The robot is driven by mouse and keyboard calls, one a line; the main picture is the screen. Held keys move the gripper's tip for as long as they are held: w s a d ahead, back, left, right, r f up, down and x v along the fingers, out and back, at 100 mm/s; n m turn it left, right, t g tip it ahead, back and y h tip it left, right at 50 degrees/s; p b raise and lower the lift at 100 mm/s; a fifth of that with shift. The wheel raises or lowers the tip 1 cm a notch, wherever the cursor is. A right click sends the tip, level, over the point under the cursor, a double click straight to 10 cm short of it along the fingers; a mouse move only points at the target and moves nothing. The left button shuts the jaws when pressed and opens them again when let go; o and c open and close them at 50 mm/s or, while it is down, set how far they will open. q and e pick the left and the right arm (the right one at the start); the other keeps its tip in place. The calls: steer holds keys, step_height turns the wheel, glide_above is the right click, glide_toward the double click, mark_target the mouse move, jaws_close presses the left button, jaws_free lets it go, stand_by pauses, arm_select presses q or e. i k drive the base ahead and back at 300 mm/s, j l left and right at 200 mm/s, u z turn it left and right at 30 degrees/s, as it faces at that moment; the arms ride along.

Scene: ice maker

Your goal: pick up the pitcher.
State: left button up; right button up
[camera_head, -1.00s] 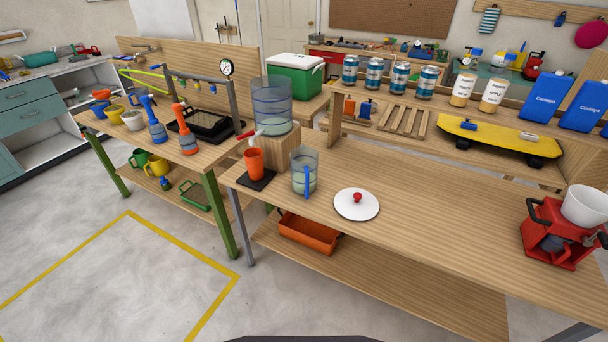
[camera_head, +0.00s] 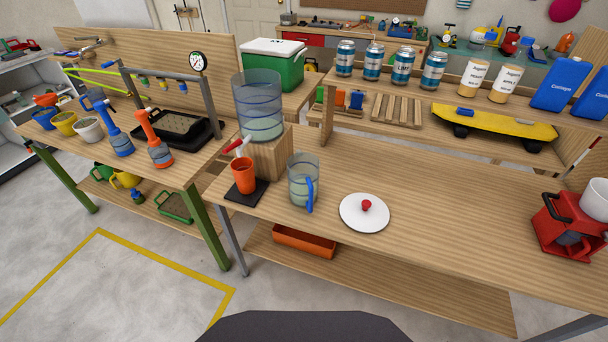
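The pitcher (camera_head: 303,184) is a clear, bluish see-through vessel with a blue handle on its front right side. It stands upright on the wooden workbench (camera_head: 440,215), near the front edge, and has pale liquid or tint in its lower part. Neither of my grippers shows in the head view. Nothing is touching the pitcher.
Left of the pitcher, an orange cup (camera_head: 243,176) stands on a black mat below the red-handled tap of a clear dispenser (camera_head: 259,108) on a wooden block. A white lid (camera_head: 364,213) with a red knob lies right of it. A red machine (camera_head: 566,226) stands at far right.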

mark_target(304, 182)
steer(key=i+j+z, duration=0.1)
steer(key=j, duration=0.25)
steer(key=i+j+z, duration=0.1)
steer(key=j, duration=0.2)
steer(key=i+j+z, duration=0.1)
steer(key=j, duration=0.25)
steer(key=j+z, duration=0.15)
steer(key=j, duration=0.4)
steer(key=j+z, duration=0.15)
steer(key=j, duration=0.35)
steer(key=k+j+z, duration=0.15)
steer(key=j, duration=0.4)
steer(key=k+j+z, duration=0.15)
steer(key=j, duration=0.35)
steer(key=k+j+z, duration=0.25)
steer(key=k+j, duration=0.15)
steer(key=k+z, duration=0.2)
steer(key=k, duration=0.3)
